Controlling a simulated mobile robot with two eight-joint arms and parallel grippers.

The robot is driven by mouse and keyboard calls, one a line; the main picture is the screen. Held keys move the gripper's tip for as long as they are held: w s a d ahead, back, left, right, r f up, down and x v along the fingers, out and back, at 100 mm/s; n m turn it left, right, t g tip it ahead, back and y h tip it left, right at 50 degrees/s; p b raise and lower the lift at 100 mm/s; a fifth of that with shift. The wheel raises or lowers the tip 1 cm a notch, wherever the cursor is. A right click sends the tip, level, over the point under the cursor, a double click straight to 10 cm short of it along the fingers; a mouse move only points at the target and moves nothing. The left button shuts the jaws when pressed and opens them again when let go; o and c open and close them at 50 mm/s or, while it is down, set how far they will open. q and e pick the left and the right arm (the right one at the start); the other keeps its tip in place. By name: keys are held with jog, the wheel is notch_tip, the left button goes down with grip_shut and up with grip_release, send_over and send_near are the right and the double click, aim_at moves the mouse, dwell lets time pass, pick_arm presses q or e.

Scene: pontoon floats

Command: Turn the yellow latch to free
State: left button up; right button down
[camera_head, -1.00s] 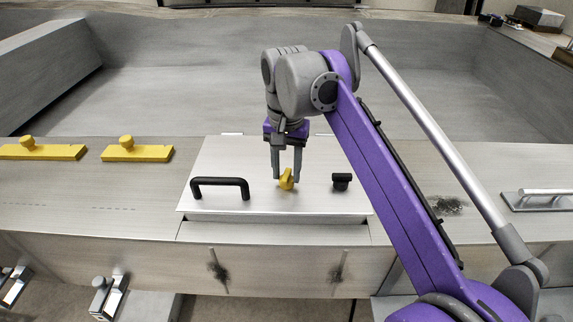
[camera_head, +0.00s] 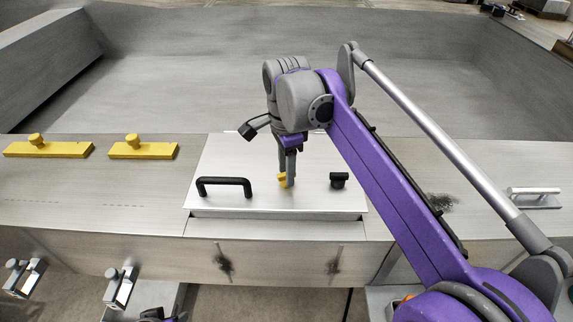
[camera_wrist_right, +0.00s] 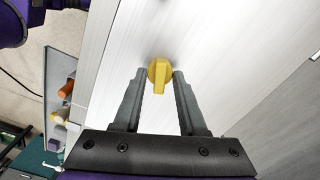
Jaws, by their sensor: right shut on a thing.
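The yellow latch (camera_head: 282,181) is a small knob on a pale metal lid (camera_head: 235,165), between a black handle and a small black fitting. My right gripper (camera_head: 287,176) comes down on it from above and is shut on it. In the right wrist view, the latch (camera_wrist_right: 159,72) has a round base and a bar pointing down the picture, between the tips of the two grey fingers. The fingers partly hide the latch in the head view.
The black handle (camera_head: 224,181) stands left of the latch, the black fitting (camera_head: 339,180) right of it. Two yellow bars with knobs (camera_head: 47,149) (camera_head: 142,150) lie on the deck at left. A metal handle (camera_head: 535,196) is at far right. A wide empty basin lies behind.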

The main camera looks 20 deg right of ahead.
pick_arm(q)
jog(key=shift+w+r+p, duration=0.3)
jog(key=shift+r+p, duration=0.15)
jog(key=shift+r, duration=0.3)
pick_arm(e)
jog(key=shift+m, duration=2.3)
jog(key=shift+c, duration=2.2)
grip_release()
pick_arm(q)
jog(key=shift+w+r+p, duration=0.25)
jog(key=shift+r+p, duration=0.1)
jog(key=shift+r, duration=0.15)
jog(key=shift+w+r+p, duration=0.25)
jog(key=shift+r+p, duration=0.05)
jog(key=shift+r, duration=0.2)
pick_arm(e)
notch_tip(320, 180, up, 11)
jog(key=shift+f, duration=0.15)
